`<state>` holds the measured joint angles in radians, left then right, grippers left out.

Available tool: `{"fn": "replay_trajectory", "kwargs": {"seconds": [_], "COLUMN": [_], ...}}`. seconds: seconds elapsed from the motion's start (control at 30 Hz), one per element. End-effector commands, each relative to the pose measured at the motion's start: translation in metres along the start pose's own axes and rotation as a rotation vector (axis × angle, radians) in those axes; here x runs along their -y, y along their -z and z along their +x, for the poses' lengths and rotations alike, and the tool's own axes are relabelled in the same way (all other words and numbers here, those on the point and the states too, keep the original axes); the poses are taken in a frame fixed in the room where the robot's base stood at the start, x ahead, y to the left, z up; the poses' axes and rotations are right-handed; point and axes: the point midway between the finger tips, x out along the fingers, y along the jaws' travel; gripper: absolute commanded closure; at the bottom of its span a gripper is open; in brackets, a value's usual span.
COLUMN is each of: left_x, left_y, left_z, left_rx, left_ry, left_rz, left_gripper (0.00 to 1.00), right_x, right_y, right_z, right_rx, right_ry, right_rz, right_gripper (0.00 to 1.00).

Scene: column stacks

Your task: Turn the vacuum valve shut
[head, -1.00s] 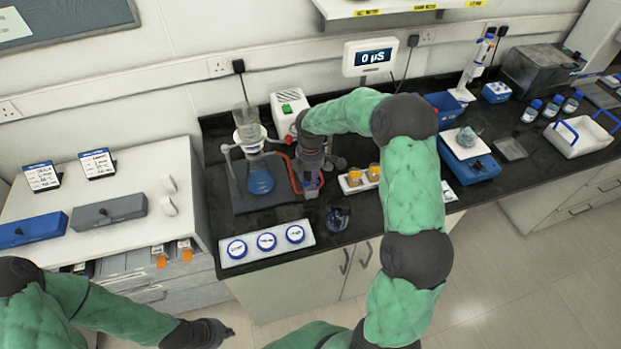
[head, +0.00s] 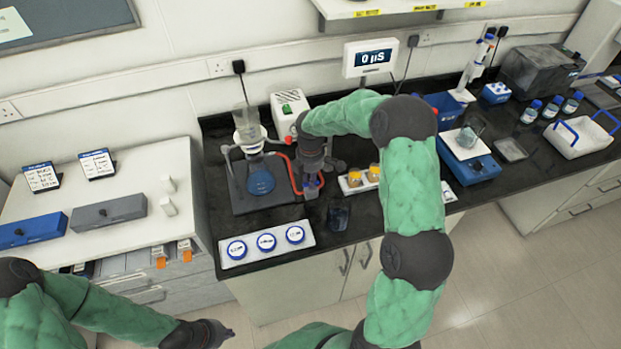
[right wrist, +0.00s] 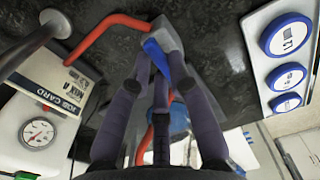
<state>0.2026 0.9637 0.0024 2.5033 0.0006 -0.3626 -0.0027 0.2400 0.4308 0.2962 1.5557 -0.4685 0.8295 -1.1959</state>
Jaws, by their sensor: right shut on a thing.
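The vacuum valve is a grey body (right wrist: 165,32) with a blue lever (right wrist: 156,52) in the right wrist view. A red hose (right wrist: 100,35) meets it. My right gripper (right wrist: 158,75) is shut on the blue lever, with its dark fingers on both sides of it. In the head view my right gripper (head: 311,190) is over the bench beside the filter flask (head: 261,181), and it mostly hides the valve. My left gripper (head: 222,333) hangs low in front of the cabinets, away from the bench; its finger opening is too small to tell.
A white pump (head: 290,105) with a gauge (right wrist: 38,132) stands behind. A white tray (head: 228,262) with blue-lidded jars lies at the bench's front. A glass beaker (head: 338,217) and a holder of amber vials (head: 355,182) are right of my right gripper.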

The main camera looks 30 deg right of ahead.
Motion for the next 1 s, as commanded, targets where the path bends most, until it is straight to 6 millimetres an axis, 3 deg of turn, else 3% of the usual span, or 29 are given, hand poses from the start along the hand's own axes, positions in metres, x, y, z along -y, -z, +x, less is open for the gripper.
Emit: {"fn": "replay_trajectory", "kwargs": {"seconds": [1.0], "left_x": [0.004], "left_y": [0.0], "left_z": [0.012], "left_rx": [0.0], "left_ry": [0.0], "left_rz": [0.0], "left_gripper": [1.0], "right_x": [0.001], "right_y": [-0.004], "right_z": [0.0], "right_rx": [-0.001], "right_ry": [-0.002], "right_rz": [0.9], "right_gripper": [1.0]}}
